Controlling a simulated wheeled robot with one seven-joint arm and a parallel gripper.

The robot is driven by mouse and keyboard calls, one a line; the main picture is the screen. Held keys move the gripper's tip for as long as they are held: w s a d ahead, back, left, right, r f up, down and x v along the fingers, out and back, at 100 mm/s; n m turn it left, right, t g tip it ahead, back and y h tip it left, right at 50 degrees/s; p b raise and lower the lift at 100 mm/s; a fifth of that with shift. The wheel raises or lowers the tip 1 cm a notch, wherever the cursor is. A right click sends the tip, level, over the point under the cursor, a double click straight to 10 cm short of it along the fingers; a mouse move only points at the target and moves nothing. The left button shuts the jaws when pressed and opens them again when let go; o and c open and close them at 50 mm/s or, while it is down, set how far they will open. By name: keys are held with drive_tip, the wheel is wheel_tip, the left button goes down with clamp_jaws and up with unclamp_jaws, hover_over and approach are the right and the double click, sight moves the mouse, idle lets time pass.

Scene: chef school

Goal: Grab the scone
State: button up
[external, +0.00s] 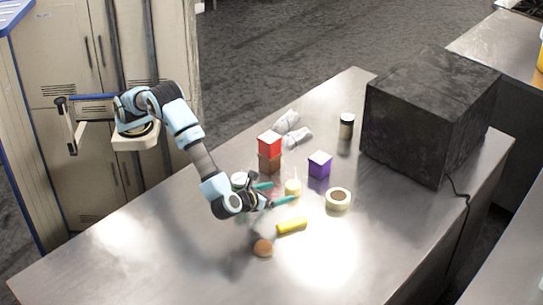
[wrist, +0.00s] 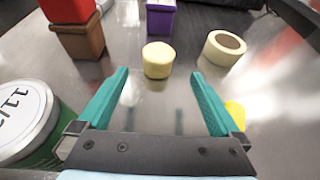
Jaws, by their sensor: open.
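A small pale-yellow, round, thick piece that looks like the scone (external: 293,187) stands on the metal table. In the wrist view the scone (wrist: 158,60) is straight ahead, just beyond the fingertips and centred between them. My gripper (external: 275,193) has teal fingers spread wide with nothing between them. It is low over the table, and in the wrist view the gripper (wrist: 160,78) points at the scone without touching it. A brown rounded item (external: 263,248) lies nearer the front edge; I cannot tell what it is.
A red box (external: 269,144) sits on a brown box (external: 269,163). A purple box (external: 319,165), a tape roll (external: 338,199) and a yellow bar (external: 292,226) are around the scone. A green-sided can (wrist: 25,120) is close left of my gripper. A large black box (external: 430,115) stands at right.

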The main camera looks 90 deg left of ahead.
sight(287, 190)
drive_tip(key=p+x, duration=0.3)
drive_tip(key=x, duration=0.5)
drive_tip(key=shift+a+f, duration=0.2)
drive_tip(key=shift+f, duration=0.1)
drive_tip(key=c, duration=1.4)
